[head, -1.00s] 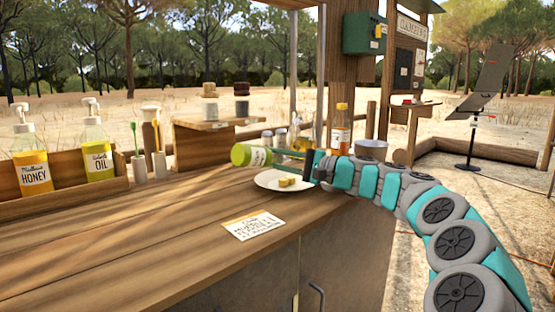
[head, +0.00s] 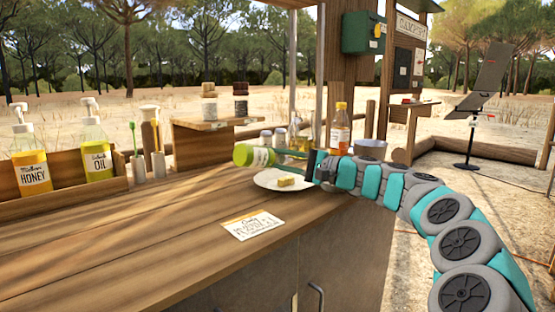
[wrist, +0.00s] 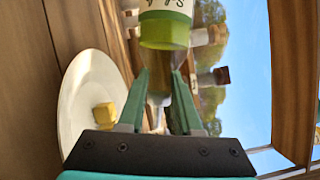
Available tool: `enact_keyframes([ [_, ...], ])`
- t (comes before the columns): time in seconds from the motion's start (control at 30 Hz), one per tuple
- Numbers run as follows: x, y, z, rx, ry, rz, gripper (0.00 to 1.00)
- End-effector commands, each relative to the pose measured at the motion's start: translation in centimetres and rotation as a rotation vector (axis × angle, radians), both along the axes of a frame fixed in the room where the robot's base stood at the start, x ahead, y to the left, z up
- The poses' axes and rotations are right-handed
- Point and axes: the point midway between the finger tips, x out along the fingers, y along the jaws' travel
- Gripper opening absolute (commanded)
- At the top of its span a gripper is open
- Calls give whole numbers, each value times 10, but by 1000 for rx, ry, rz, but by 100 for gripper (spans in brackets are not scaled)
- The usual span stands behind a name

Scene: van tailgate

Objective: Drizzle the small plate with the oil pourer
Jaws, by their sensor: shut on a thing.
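The oil pourer (head: 262,156), a bottle with a pale label and green parts, lies tipped on its side in the air in the head view. It also shows at the top of the wrist view (wrist: 165,32). My gripper (wrist: 162,80) is shut on its narrow clear end; the fingers partly hide that end. The small white plate (head: 264,181) sits on the wooden counter just in front of and below the bottle, holding yellow cubes (head: 288,181). The plate shows at left in the wrist view (wrist: 72,115). No stream of oil is visible.
A printed card (head: 253,225) lies on the counter (head: 130,245) in front of the plate. Behind stand small jars, an orange-brown bottle (head: 340,130) and a bowl (head: 370,149). Honey (head: 32,172) and oil (head: 95,163) pump bottles stand at left. The front counter is mostly clear.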

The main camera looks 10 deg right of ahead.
Motion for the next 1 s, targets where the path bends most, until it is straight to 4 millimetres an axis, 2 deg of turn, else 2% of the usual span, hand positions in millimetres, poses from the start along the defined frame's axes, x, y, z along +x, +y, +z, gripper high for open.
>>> enact_keyframes([
  [0.47,10,-1,1,2,0,2,0],
  [1.0,6,5,1,1,0,0,0],
])
